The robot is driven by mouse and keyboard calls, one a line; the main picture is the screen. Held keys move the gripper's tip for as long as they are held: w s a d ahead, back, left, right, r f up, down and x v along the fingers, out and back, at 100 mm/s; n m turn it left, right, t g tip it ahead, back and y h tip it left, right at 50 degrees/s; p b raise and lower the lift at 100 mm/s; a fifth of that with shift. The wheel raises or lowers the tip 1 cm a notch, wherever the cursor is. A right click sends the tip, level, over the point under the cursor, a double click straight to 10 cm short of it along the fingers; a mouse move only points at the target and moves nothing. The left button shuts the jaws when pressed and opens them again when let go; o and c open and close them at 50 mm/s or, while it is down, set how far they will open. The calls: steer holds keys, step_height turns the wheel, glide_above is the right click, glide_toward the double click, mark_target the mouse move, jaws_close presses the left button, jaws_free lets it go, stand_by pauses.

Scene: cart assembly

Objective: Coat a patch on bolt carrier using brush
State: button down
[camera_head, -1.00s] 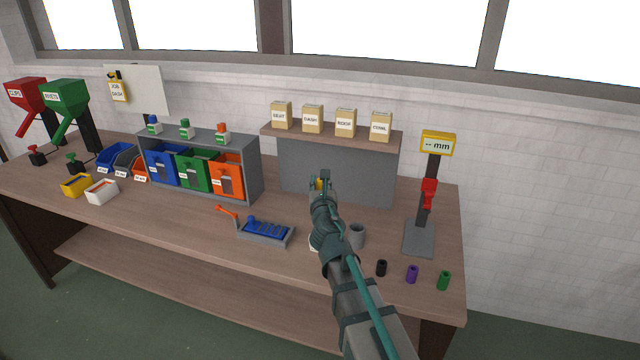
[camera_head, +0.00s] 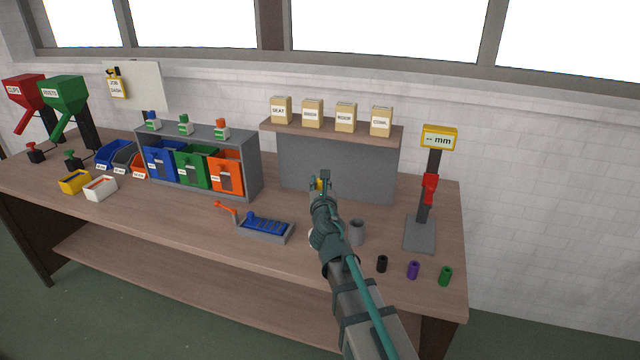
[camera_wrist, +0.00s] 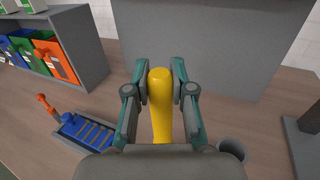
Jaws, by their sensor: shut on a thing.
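My gripper (camera_head: 320,180) is shut on a yellow rounded handle (camera_wrist: 161,105), which looks like the brush's. The handle stands between the two fingers in the wrist view, and its bristles cannot be seen. The gripper is above the bench in front of the grey panel. A grey tray with blue ribbed parts (camera_head: 265,229) and an orange lever lies on the bench to the left of my arm; it may be the bolt carrier. It also shows at the lower left of the wrist view (camera_wrist: 84,132), apart from the gripper. No coated patch can be made out.
A grey cup (camera_head: 357,232) stands just right of my arm. Black, purple and green cylinders (camera_head: 413,270) and a gauge stand (camera_head: 420,234) are further right. A rack with coloured bins (camera_head: 251,170) stands at left. A shelf with labelled boxes (camera_head: 345,117) is behind.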

steer(key=shift+f+b, duration=0.55)
steer(key=shift+f, duration=0.1)
stand_by(1.5)
step_height(320, 180, up, 7)
steer(key=p, duration=0.7)
stand_by(0.7)
